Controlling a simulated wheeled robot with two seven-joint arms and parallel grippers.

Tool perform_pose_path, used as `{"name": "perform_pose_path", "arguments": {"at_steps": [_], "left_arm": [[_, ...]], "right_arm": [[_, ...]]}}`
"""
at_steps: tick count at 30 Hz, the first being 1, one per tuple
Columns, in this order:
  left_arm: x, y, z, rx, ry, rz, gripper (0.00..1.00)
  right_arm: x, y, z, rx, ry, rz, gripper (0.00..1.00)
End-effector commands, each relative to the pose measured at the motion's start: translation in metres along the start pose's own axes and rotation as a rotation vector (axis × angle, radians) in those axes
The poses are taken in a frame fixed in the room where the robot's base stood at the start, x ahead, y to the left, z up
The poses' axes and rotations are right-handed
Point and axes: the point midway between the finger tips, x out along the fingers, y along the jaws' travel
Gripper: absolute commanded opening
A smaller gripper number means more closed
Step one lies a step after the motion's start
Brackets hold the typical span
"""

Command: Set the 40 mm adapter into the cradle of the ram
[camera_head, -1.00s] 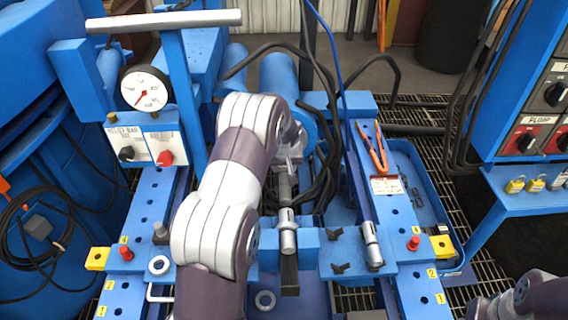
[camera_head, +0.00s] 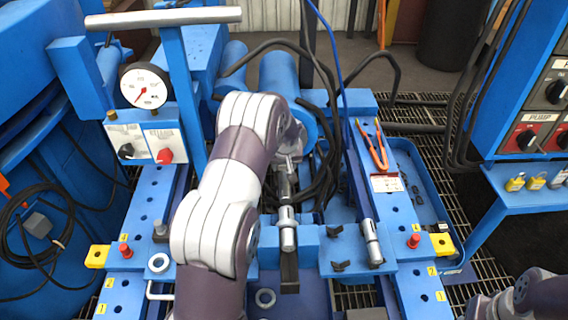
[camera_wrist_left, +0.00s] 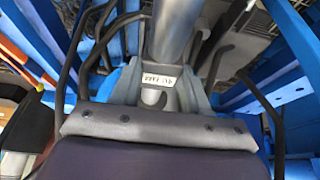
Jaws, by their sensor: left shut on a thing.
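My left gripper (camera_head: 290,158) is over the middle of the blue frame, in front of the blue ram cylinder (camera_head: 282,78). My own arm partly covers it. In the left wrist view my left gripper (camera_wrist_left: 160,92) has its fingers on both sides of a grey metal piece with a pale label (camera_wrist_left: 161,82), which I take for the 40 mm adapter. The label is too small to read surely. A thick grey cylinder (camera_wrist_left: 173,38) rises behind it. In the head view a grey rod (camera_head: 286,188) shows just below the gripper. The cradle cannot be made out clearly.
A chrome pin (camera_head: 288,238) stands at the blue crossbeam, and another (camera_head: 372,240) leans to its right. Black hoses (camera_head: 325,165) loop close to the gripper's right. Orange-handled pliers (camera_head: 375,150) lie on the right rail. A gauge (camera_head: 143,86) stands at left.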

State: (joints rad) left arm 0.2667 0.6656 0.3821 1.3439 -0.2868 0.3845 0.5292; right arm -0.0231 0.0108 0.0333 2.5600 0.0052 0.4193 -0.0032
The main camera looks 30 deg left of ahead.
Motion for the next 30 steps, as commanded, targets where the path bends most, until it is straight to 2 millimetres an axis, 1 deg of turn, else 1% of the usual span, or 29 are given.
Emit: {"name": "perform_pose_path", "arguments": {"at_steps": [5, 16, 24, 25, 26, 27, 30], "left_arm": [[0.001, 0.001, -0.001, 0.000, 0.005, 0.002, 0.00], [0.013, 0.001, 0.004, -0.001, 0.006, 0.002, 0.00], [0.013, 0.001, 0.004, -0.001, 0.006, 0.002, 0.00], [0.013, 0.001, 0.004, -0.001, 0.006, 0.002, 0.51], [0.013, 0.001, 0.004, -0.001, 0.006, 0.002, 0.61], [0.013, 0.001, 0.004, -0.001, 0.005, 0.002, 0.74], [0.014, 0.000, 0.005, 0.000, 0.004, 0.001, 0.74]], "right_arm": [[0.002, 0.000, 0.000, 0.000, 0.000, 0.000, 0.43], [0.012, 0.000, 0.001, 0.000, 0.000, 0.000, 0.43], [0.012, 0.000, 0.001, 0.000, 0.000, 0.000, 0.43], [0.012, 0.000, 0.001, 0.000, 0.000, 0.000, 0.43], [0.012, 0.000, 0.001, 0.000, 0.000, 0.000, 0.43], [0.012, 0.000, 0.001, 0.000, 0.000, 0.000, 0.43], [0.012, 0.000, 0.001, 0.000, 0.000, 0.000, 0.43]]}}
